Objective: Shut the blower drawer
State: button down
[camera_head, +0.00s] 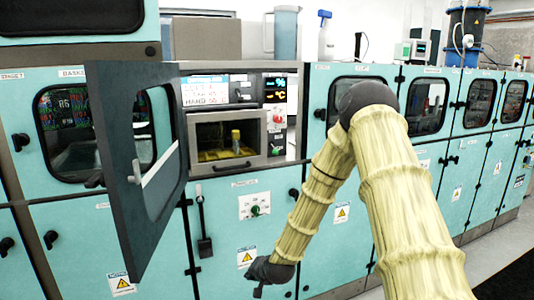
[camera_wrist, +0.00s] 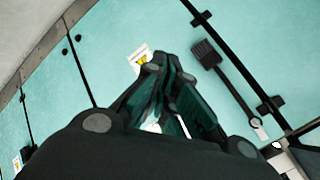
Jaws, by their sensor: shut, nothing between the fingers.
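A grey drawer-like unit with a window (camera_head: 228,142) sits in the bay of the teal cabinet. Something yellow shows behind its window, and a dark handle runs along its lower edge. I cannot tell whether this is the blower drawer or how far it stands out. My gripper (camera_head: 258,291) is low in front of the cabinet, below and to the right of the unit, apart from it. In the wrist view my gripper (camera_wrist: 163,92) has its fingers together, with nothing seen between them. The drawer-like unit is not clearly visible there.
A dark windowed door (camera_head: 125,185) stands swung open left of the bay. A black paddle-ended tool (camera_head: 204,245) hangs on the cabinet front; it also shows in the wrist view (camera_wrist: 207,54). Grey floor (camera_head: 490,255) is free at right.

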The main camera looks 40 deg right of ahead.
jog(key=w+d+r+m+t+h+p, duration=0.1)
jog(key=w+d+r+m+p, duration=0.15)
jog(key=d+r, duration=0.45)
jog(key=w+d+r+m+t+p, duration=0.2)
jog(key=w+d+r, duration=0.15)
jog(key=r, duration=0.85)
jog(key=m+t+h+p, duration=0.2)
jog(key=m+p, duration=0.2)
send_near(265, 164)
jog(key=shift+g+y, duration=0.3)
jog(key=shift+r+p+x, duration=0.15)
jog(key=shift+p+x, duration=1.25)
jog(key=shift+x, duration=0.25)
jog(key=shift+r+p+x, duration=0.15)
jog(key=shift+p+x, duration=1.2)
jog(key=shift+x, duration=0.35)
jog(key=shift+w, duration=0.15)
